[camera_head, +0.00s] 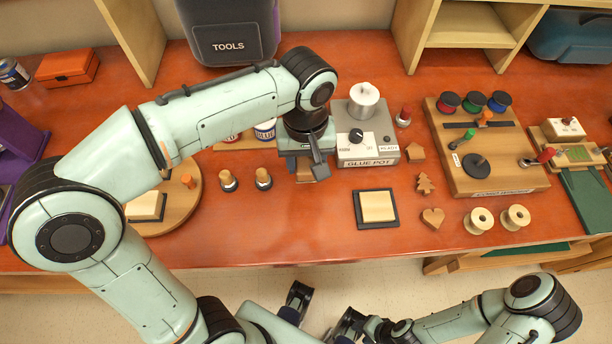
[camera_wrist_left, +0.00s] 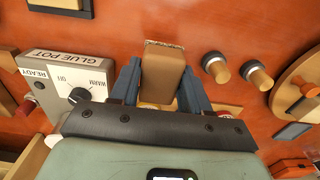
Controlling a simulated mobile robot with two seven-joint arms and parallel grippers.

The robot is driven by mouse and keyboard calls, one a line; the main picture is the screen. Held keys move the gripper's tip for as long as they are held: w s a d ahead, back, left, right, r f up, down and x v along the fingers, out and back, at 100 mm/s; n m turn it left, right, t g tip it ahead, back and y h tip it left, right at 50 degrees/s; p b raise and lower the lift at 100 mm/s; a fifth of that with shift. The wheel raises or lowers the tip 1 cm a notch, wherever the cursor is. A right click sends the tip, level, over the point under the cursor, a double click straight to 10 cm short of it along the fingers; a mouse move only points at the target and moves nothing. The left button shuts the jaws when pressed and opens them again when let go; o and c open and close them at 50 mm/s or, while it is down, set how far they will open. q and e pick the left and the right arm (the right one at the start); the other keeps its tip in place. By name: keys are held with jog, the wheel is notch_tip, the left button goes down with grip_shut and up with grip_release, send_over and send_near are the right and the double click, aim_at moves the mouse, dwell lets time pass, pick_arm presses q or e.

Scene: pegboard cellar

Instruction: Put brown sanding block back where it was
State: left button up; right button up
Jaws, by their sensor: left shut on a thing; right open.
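My left gripper (camera_head: 304,160) is shut on the brown sanding block (camera_wrist_left: 163,75), which sits between its two blue-grey fingers in the left wrist view. In the head view the block (camera_head: 306,175) is mostly hidden by the gripper, with only a little brown showing below and beside it. I cannot tell whether it touches the table. The gripper is just left of the glue pot station (camera_head: 368,153). My right gripper (camera_head: 322,312) is open and empty at the bottom, in front of the table's front edge.
A dark-framed cream pad (camera_head: 377,207) lies to the right of the block. Two wooden-topped pegs (camera_head: 263,179) stand to its left, near a round wooden board (camera_head: 187,210). Paint cans (camera_head: 265,131) stand behind. Bare red table (camera_head: 300,225) lies in front.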

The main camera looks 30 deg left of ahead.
aim_at(306, 161)
pick_arm(q)
jog(key=shift+f+b, duration=0.5)
jog(key=shift+f, duration=2.35)
jog(key=shift+f, duration=0.1)
jog(key=o, duration=1)
notch_tip(306, 161, up, 12)
jog(key=p, duration=0.2)
jog(key=shift+p, duration=0.3)
